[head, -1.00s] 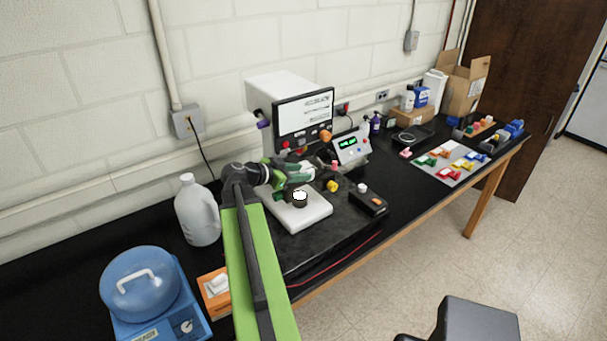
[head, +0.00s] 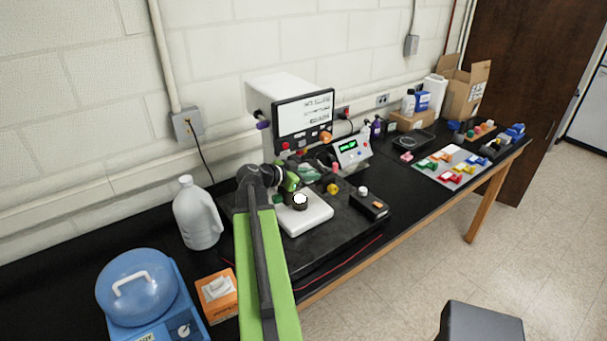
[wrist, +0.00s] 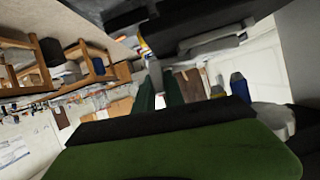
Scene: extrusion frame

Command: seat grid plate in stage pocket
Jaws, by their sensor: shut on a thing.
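My gripper (head: 299,181) is in front of the white instrument, just behind and above a white slab. On the slab (head: 314,220) stands a round dark stage (head: 300,205) with a bright white top. In the wrist view my green fingers (wrist: 160,92) are close together, with a small pale piece between their tips that looks like the grid plate (wrist: 155,74). Most of it is hidden, so its tilt cannot be told. The stage pocket cannot be made out at this size. My gripper appears apart from the stage, though the exact gap is unclear.
A white instrument with a screen (head: 304,120) stands behind the slab. A control box with a green display (head: 350,150) and a black box (head: 369,205) are to the right. A jug (head: 197,213), an orange tissue box (head: 217,294) and a blue-lidded device (head: 138,285) are left.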

